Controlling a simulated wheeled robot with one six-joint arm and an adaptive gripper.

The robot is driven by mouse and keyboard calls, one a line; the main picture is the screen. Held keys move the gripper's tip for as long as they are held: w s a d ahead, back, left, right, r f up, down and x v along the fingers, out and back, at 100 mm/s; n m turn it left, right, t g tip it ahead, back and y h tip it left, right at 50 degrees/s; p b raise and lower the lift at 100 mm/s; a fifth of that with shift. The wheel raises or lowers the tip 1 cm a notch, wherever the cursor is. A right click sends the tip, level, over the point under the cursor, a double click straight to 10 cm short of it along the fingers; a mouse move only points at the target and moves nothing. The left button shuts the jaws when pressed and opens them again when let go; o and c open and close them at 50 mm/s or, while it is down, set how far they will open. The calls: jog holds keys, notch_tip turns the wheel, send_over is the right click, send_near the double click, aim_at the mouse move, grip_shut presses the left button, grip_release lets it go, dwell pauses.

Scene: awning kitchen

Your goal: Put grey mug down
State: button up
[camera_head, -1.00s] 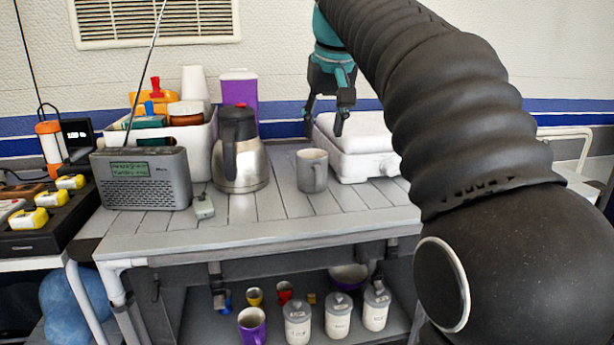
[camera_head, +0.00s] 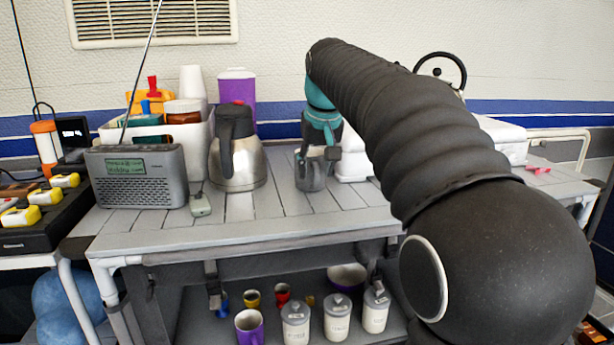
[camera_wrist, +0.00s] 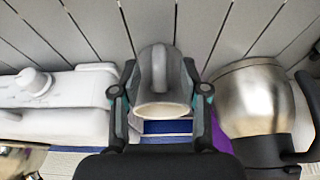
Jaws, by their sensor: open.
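The grey mug (camera_head: 312,181) stands upright on the grey slatted table (camera_head: 240,208), between the steel jug and the white case. My gripper (camera_head: 317,156) is at the mug and hides its upper part in the head view. In the wrist view, the mug (camera_wrist: 160,75) shows between the two spread fingers of my gripper (camera_wrist: 161,92), with its handle facing the camera and its pale rim towards the wall. The fingers are open, one on each side of the mug. Whether either finger touches it is unclear.
The steel jug (camera_head: 240,165) is close to the left of the mug. A white case (camera_head: 355,163) is close to its right, partly behind my arm. A grey radio (camera_head: 137,177) stands further left. The table's front strip is clear. Canisters (camera_head: 336,318) and cups stand on the shelf below.

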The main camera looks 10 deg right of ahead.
jog(key=shift+f, duration=0.15)
grip_shut()
